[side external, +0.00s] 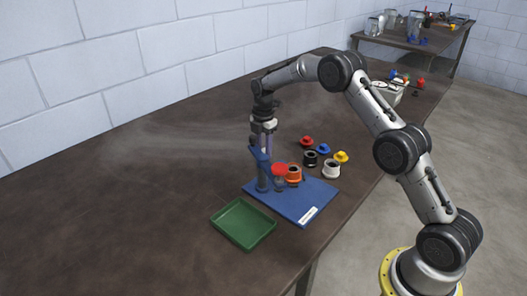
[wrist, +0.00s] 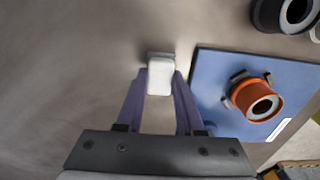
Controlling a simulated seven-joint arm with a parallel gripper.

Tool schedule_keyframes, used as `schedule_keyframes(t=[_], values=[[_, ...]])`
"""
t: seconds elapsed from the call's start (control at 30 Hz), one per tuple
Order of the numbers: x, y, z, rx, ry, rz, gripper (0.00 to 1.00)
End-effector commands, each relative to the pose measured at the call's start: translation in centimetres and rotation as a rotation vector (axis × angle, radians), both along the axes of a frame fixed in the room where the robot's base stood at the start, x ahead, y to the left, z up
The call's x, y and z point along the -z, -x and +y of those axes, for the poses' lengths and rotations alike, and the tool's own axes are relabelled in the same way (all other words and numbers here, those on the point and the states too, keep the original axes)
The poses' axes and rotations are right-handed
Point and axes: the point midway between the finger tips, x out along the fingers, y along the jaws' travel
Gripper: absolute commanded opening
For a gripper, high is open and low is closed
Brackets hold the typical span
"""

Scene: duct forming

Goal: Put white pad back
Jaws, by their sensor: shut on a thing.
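The white pad (wrist: 160,77) is a small white block between the two purple fingertips of my gripper (wrist: 161,85) in the wrist view. The fingers touch it on both sides. A dark grey patch shows at its far edge; I cannot tell whether it is a shadow or a part. The pad cannot be made out there. In the wrist view the pad appears left of the blue board (wrist: 215,75), over brown table.
An orange collar (side external: 293,174) and a red disc (side external: 280,169) are at the board. A green tray (side external: 243,224) lies in front. Black (side external: 310,158) and white (side external: 331,169) collars and red, blue and yellow caps stand behind. The table's left side is clear.

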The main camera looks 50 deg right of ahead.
Motion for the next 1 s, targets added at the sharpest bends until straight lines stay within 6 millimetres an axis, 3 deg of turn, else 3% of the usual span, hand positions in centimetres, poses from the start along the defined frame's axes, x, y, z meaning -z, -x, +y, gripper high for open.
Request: schedule_keyframes(t=[0.4,0.43,0.6,1.0], values=[[0.88,0.02,0.00,0.000,0.000,-0.001,0.00],[0.92,0.02,0.00,0.000,0.000,-0.001,0.38],[0.89,0.02,0.00,0.000,0.000,-0.001,0.66],[0.02,-0.07,-0.01,0.000,0.001,-0.004,0.66]])
